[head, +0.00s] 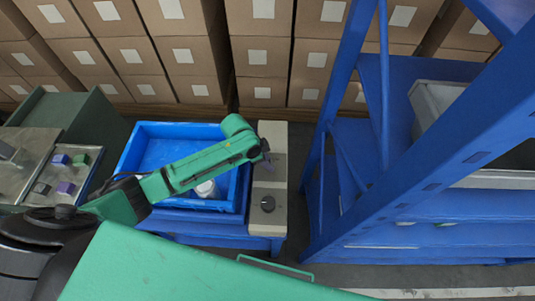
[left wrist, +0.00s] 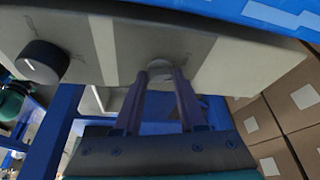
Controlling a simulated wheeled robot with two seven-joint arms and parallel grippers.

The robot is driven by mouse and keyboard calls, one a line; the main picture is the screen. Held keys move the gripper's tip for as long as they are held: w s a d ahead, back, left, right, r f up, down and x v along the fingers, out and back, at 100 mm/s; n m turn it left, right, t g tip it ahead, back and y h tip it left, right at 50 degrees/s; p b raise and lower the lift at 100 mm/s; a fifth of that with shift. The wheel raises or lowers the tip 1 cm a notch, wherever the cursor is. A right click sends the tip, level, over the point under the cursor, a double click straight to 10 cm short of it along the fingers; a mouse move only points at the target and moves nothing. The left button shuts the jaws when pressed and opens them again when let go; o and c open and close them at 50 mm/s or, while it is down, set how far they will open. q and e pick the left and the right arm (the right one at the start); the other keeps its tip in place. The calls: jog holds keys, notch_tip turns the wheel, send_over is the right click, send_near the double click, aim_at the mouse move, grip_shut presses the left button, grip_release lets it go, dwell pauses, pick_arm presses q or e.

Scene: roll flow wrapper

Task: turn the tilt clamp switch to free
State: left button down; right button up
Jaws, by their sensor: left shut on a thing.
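A beige control panel (head: 271,224) stands at the right side of a blue tray, and it also fills the upper part of the left wrist view (left wrist: 215,62). My left gripper (head: 265,154) is at the panel's far half. In the left wrist view its two fingers (left wrist: 160,72) are shut on a small light-grey switch knob (left wrist: 159,64) on the panel face. The fingers hide the sides of that knob, and I cannot read its position or any label. A larger dark knob (head: 267,203) with a pale mark sits apart on the panel (left wrist: 42,62). My right gripper is not in view.
The blue tray (head: 128,160) holds a white item (head: 206,188) under my left arm. A blue rack (head: 345,120) stands close on the right. Stacked cartons (head: 262,55) line the back. A bench with small coloured blocks (head: 66,187) is at the left.

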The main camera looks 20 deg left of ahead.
pick_arm(q)
jog(key=shift+r+n+t+y+p, duration=0.1)
jog(key=shift+n+t+y+p, duration=0.3)
jog(key=shift+n+p, duration=0.9)
jog(key=shift+c, duration=2.4)
grip_release()
jog(key=shift+s, duration=0.1)
jog(key=v, duration=1.4)
jog(key=shift+s, duration=0.25)
